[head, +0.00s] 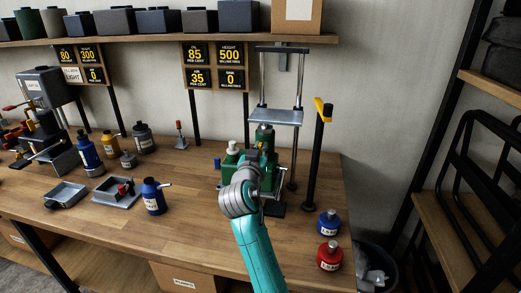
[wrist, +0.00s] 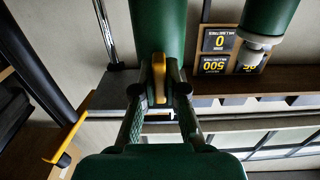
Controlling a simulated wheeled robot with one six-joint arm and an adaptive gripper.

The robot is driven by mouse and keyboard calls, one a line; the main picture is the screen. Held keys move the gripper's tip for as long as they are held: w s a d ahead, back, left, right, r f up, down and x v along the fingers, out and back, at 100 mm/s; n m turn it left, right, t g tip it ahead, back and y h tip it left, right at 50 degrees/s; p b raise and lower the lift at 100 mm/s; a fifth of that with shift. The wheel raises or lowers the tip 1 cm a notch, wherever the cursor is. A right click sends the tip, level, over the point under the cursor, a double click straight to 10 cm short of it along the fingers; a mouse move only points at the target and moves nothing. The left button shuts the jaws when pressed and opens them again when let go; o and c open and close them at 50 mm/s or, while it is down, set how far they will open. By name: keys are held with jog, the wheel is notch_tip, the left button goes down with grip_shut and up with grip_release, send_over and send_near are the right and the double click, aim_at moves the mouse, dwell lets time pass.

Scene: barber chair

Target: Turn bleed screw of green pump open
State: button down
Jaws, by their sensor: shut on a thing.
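The green pump (head: 231,162) stands on the bench under a press frame, with a white cap (head: 233,147) on its left part. My gripper (head: 262,158) is at the front of the pump, and my wrist hides much of it. In the wrist view, my gripper (wrist: 159,94) has its two fingers closed on the sides of a narrow yellow piece, which I take for the bleed screw (wrist: 158,70). It sits in front of a green cylinder (wrist: 158,25) of the pump. The screw's opening state cannot be told.
The press has a grey plate (head: 276,117) above the pump. A black post with a yellow lever (head: 322,108) stands to the right. Red (head: 329,256) and blue (head: 329,222) bottles stand at the right front edge. Another blue bottle (head: 153,197) and metal trays are left.

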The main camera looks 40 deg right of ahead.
jog(key=shift+n, duration=0.8)
jog(key=c, duration=1.2)
grip_release()
jog(key=v, duration=1.2)
